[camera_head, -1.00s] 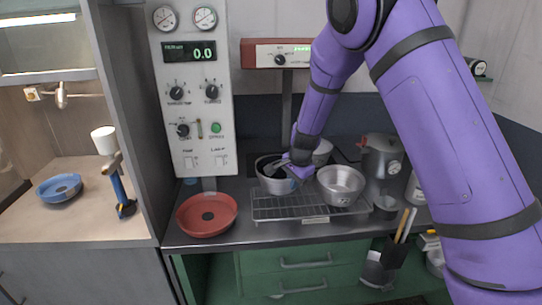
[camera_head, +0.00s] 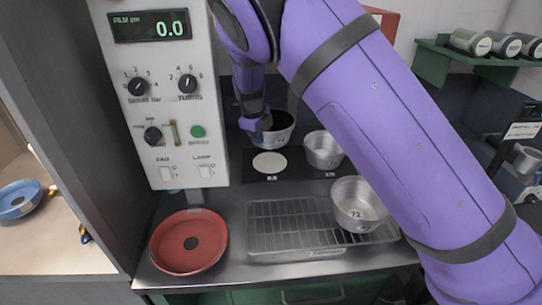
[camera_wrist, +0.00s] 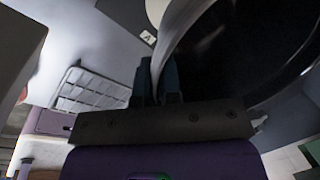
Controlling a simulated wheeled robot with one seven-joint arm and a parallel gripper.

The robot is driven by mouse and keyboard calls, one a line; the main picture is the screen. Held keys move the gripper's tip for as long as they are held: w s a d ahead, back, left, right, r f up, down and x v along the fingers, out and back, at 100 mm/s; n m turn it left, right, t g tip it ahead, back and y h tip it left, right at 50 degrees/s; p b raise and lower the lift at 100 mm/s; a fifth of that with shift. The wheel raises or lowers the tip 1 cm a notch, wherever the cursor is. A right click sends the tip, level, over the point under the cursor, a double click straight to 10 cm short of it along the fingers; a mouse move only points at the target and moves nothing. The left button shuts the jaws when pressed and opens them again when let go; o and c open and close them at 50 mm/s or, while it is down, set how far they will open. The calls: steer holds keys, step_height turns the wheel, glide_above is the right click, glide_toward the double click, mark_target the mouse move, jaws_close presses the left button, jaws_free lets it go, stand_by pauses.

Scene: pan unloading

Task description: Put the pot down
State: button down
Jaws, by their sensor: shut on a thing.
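The pot (camera_head: 281,128) is a grey metal pot with a dark inside, at the back beside the control panel. My gripper (camera_head: 257,124) is shut on its near left side, partly in front of it. The pot shows behind a black mat with a pale round disc (camera_head: 269,163); whether its base touches anything is hidden. In the wrist view the fingers (camera_wrist: 157,82) close on the pot's pale rim or handle, and its dark inside (camera_wrist: 262,45) fills the upper right.
A second pot (camera_head: 323,152) stands on the mat's right part. A pot marked 72 (camera_head: 358,205) sits on the right of the wire rack (camera_head: 283,230). A red dish (camera_head: 188,243) lies left. The control panel (camera_head: 158,100) rises close left of my gripper. The rack's left is clear.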

steer(key=shift+w+a+f, duration=0.1)
steer(key=shift+w+f, duration=0.05)
steer(key=shift+w, duration=0.05)
steer(key=shift+f, duration=0.35)
steer(key=shift+s+a+x, duration=0.15)
steer(key=shift+s+x, duration=0.1)
steer(key=shift+x, duration=1.2)
steer(key=shift+s+a+x, duration=0.2)
steer(key=shift+s+x, duration=0.05)
steer(key=shift+x, duration=1.15)
steer(key=shift+s+a+x, duration=0.15)
steer(key=shift+s+x, duration=0.1)
steer(key=shift+x, duration=1.2)
steer(key=shift+f, duration=0.3)
steer(key=c, duration=1.3)
jaws_free()
steer(key=v, duration=1.2)
steer(key=shift+r, duration=0.1)
